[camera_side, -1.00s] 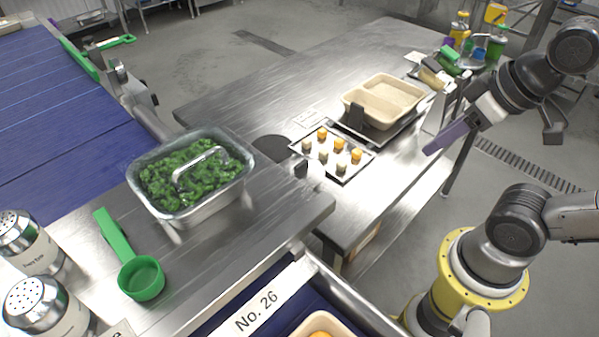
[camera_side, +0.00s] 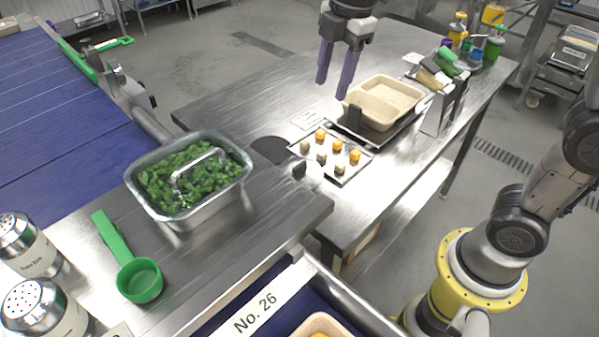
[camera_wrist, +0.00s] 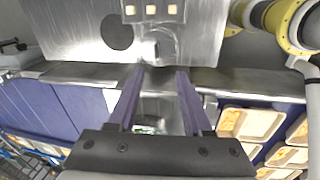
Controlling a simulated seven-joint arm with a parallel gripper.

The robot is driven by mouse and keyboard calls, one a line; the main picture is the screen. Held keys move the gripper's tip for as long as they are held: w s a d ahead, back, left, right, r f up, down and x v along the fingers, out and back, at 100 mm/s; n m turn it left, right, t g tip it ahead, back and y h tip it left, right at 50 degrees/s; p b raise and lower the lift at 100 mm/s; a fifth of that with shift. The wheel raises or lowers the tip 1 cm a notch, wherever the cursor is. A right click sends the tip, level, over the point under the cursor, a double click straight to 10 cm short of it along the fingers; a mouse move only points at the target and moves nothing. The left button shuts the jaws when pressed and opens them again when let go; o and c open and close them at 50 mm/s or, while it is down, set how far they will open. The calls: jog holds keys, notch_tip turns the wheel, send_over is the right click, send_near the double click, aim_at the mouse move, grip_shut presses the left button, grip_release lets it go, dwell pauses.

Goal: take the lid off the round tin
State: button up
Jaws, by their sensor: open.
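I see no plain round tin with a lid in either view. The roundest metal things are two shakers with perforated round tops, one (camera_side: 28,240) behind the other (camera_side: 42,305), at the left of the side view. A rectangular metal pan (camera_side: 200,213) of chopped greens has a silver handle across its top; I cannot tell whether it has a clear lid.
A beige divided tray (camera_side: 385,98) stands on the table, with a small tray of cubes (camera_side: 345,178) before it. A dark round disc (camera_side: 268,150) lies flat nearby. A green scoop (camera_side: 138,280) lies by the shakers. Bottles (camera_side: 492,45) stand at the far right end. The table's back left is clear.

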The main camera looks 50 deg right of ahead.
jog(key=n+g, duration=0.1)
jog(key=g, duration=0.1)
send_over(300, 164)
notch_tip(300, 164, down, 6)
jog(key=f, duration=0.8)
jog(key=shift+a+f, duration=0.25)
jog(key=shift+a, duration=0.15)
jog(key=shift+d+f, duration=0.15)
jog(key=shift+f, duration=1.45)
jog(key=shift+d+f, duration=0.15)
jog(key=shift+f, duration=1.45)
grip_shut()
